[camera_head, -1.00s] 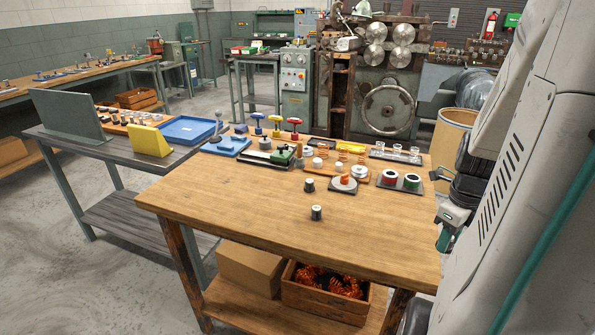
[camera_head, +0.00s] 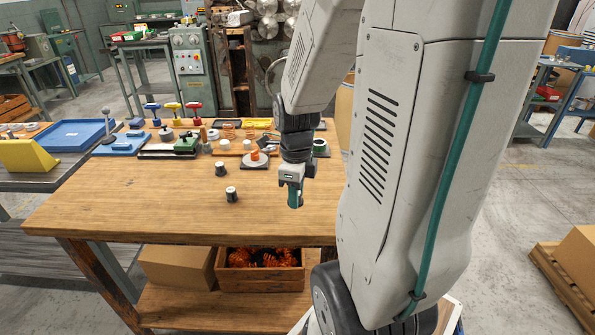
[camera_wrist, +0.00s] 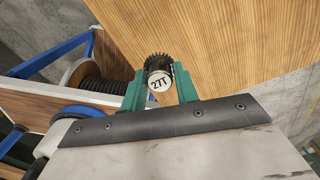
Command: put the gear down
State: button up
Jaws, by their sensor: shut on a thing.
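A small dark toothed gear with a white end face marked "27T" (camera_wrist: 158,82) is between the two green fingers of my gripper (camera_wrist: 160,90) in the wrist view. The fingers are closed on its sides. In the head view my gripper (camera_head: 295,192) points down over the right part of the wooden workbench (camera_head: 150,210); the gear cannot be made out there.
A plate with a round disc and orange piece (camera_head: 255,159) lies behind the standing pieces. Coloured-handled tools (camera_head: 173,112) and trays fill the bench's back. The bench's front is bare. A crate with orange coils (camera_head: 262,272) sits on the lower shelf.

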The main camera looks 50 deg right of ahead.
send_over(318, 186)
jog(key=shift+f, duration=2.45)
jog(key=shift+f, duration=0.15)
jog(key=o, duration=1.1)
